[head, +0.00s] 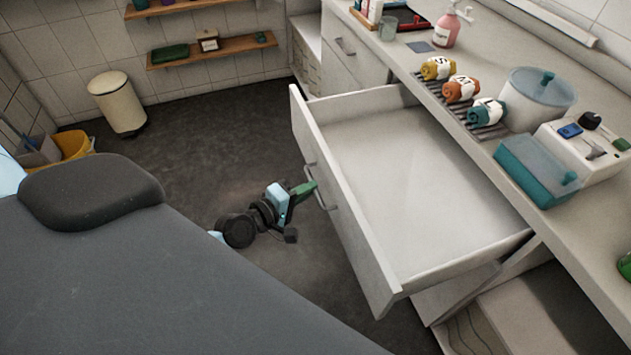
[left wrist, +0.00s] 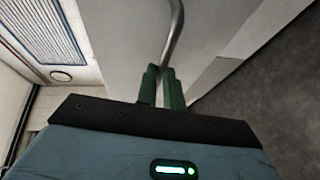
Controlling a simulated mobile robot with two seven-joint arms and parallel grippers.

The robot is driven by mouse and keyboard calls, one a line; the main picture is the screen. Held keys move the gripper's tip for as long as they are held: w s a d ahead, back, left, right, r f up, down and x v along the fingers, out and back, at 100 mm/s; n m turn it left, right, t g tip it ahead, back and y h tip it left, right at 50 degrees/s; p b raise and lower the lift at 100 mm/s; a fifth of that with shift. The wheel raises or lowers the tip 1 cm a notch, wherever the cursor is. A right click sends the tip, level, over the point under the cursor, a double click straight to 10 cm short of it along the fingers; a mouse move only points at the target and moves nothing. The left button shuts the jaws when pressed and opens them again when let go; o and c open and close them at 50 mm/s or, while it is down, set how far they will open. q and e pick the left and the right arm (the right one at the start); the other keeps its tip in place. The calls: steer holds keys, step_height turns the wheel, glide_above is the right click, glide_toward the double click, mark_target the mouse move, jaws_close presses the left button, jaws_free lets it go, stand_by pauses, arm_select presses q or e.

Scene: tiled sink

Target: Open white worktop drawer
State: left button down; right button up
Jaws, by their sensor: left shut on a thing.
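The white worktop drawer (head: 410,190) stands pulled far out from under the worktop in the head view, and its inside looks empty. Its curved metal handle (head: 320,187) is on the front panel. My left gripper (head: 306,187) is at this handle, its green fingers shut on it. In the left wrist view the fingers (left wrist: 161,85) close around the lower end of the grey handle bar (left wrist: 174,40), with the white drawer front (left wrist: 120,45) behind. My right gripper is not in view.
The worktop (head: 450,110) holds rolled towels (head: 461,89), a lidded pot (head: 538,98), a teal box (head: 536,168) and a pink pump bottle (head: 447,28). A dark padded couch (head: 140,270) fills the lower left. A bin (head: 117,103) stands by the wall. Dark floor (head: 210,150) is clear between.

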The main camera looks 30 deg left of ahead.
arm_select(q)
steer(key=c, duration=1.5)
jaws_free()
steer(key=v, duration=0.7)
steer(key=shift+s+a+b, duration=0.2)
steer(key=shift+s+b, duration=0.1)
steer(key=shift+s, duration=0.1)
